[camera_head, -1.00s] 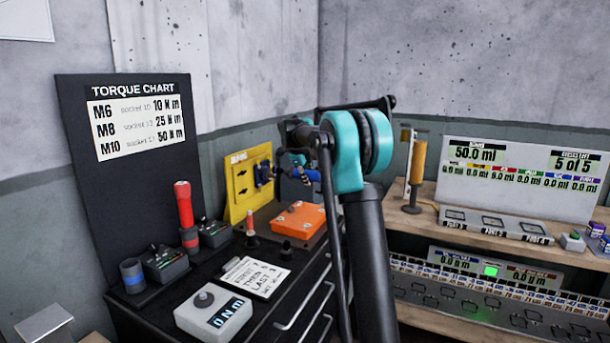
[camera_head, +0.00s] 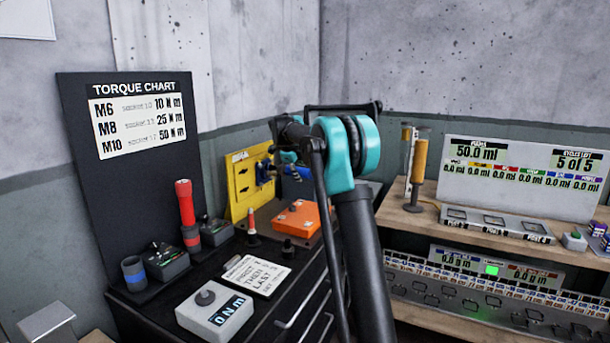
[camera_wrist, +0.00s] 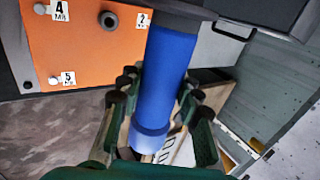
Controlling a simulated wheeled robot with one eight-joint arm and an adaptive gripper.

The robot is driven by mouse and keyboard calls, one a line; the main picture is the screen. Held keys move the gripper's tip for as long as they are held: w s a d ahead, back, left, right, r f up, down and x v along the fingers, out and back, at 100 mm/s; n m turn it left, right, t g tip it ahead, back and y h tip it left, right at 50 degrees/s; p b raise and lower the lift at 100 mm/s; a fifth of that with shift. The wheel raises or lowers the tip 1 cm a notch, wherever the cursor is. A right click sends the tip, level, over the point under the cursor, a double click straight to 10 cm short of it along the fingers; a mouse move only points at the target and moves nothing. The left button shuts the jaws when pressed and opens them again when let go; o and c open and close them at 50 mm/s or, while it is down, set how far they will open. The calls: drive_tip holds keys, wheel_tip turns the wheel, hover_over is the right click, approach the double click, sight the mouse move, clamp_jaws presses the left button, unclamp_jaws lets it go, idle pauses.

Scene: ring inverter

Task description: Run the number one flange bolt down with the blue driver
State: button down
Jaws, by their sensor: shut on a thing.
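My gripper (camera_wrist: 160,105) is shut on the blue driver (camera_wrist: 167,75), whose thick blue body runs between the fingers in the wrist view. In the head view my gripper (camera_head: 272,168) is held above the back of the black cabinet, with a bit of blue (camera_head: 298,173) showing behind the arm. The orange flange plate (camera_head: 296,217) lies on the cabinet top, below the gripper. I cannot make out the number one bolt or the driver's tip.
A yellow panel (camera_head: 247,183) stands close behind my gripper. A red driver (camera_head: 184,203) stands upright at the left, near an empty blue-banded holder (camera_head: 133,273). A grey dial box (camera_head: 213,313) and a white card (camera_head: 258,274) lie at the front. Wooden shelves (camera_head: 430,221) are at right.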

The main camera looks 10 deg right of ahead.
sight(288, 167)
drive_tip(key=shift+w+a, duration=0.6)
drive_tip(key=shift+a, duration=0.25)
drive_tip(key=shift+w+a, duration=0.8)
drive_tip(key=shift+a, duration=0.35)
idle(2.1)
